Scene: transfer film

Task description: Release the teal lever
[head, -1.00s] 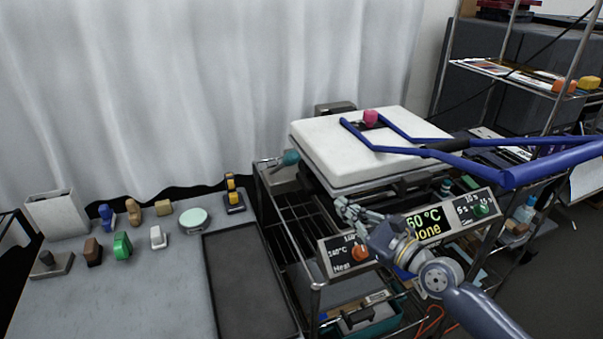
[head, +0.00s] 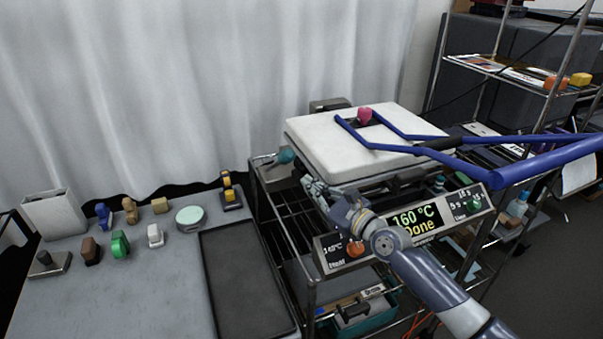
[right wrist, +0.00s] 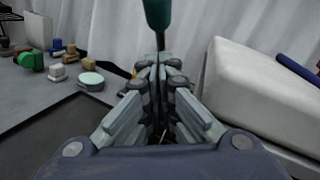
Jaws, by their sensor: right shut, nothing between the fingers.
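The teal lever (head: 286,155) has a rounded knob at the left edge of the heat press, beside its white upper plate (head: 350,140). In the right wrist view the teal lever (right wrist: 158,14) stands straight ahead, just past my fingertips at the top of the picture. My right gripper (head: 312,188) is shut and empty, in front of the press, to the lower right of the lever. In the right wrist view my right gripper (right wrist: 157,72) has its fingers together. Whether the tips touch the lever I cannot tell. My left gripper is not in view.
The press display (head: 416,218) reads 160 °C and Done. A blue frame handle (head: 470,167) spans the right of the press. A dark tray (head: 245,275) and several small stamps, including a green one (head: 120,244), lie on the left table.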

